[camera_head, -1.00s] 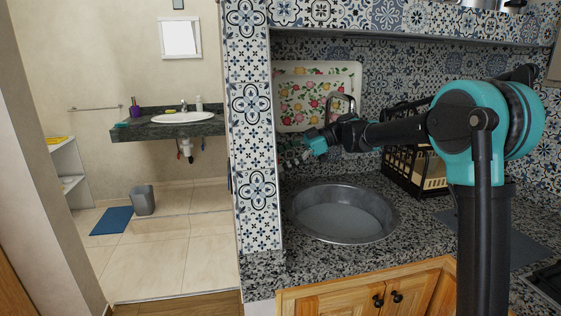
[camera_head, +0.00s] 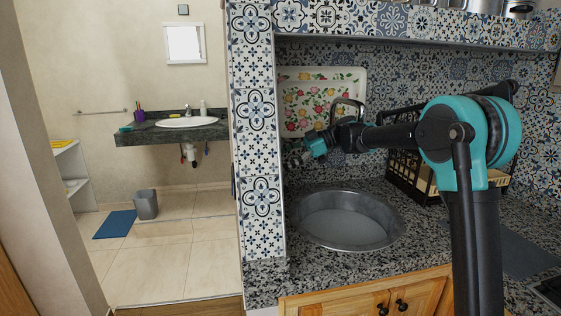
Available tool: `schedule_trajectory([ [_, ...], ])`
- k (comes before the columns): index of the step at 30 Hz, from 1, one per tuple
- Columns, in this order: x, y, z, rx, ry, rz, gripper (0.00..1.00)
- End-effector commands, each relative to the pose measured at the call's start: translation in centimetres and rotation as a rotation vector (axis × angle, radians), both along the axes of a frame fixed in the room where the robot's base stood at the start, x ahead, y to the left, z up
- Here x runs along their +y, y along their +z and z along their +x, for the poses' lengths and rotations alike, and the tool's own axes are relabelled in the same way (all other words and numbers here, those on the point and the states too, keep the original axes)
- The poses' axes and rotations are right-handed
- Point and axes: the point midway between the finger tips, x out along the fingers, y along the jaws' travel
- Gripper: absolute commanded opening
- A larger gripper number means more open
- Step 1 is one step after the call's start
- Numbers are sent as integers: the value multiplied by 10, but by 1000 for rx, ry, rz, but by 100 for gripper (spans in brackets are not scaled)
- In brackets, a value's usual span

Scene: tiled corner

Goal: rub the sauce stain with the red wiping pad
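My gripper (camera_head: 308,152) is at the left end of my arm, above the back left of the round metal sink (camera_head: 347,219) and in front of the floral tray. It is small and dark against the patterned tiles, so I cannot tell whether its fingers are open or shut, or whether they hold anything. I cannot make out a red wiping pad or a sauce stain in this view. My arm covers part of the back of the counter.
A tiled wall end (camera_head: 259,130) stands close left of my gripper. A floral tray (camera_head: 318,101) leans at the back by the faucet (camera_head: 349,108). A black crate (camera_head: 408,176) stands right of the sink on the granite counter (camera_head: 425,240). Wooden cabinet doors (camera_head: 365,300) are below.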

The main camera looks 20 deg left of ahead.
Motion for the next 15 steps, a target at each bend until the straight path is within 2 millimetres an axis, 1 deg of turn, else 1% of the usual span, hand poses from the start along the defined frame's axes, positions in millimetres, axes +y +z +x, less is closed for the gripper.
schedule_trajectory([
  [15,-39,0,23,0,0,-1,54],
])
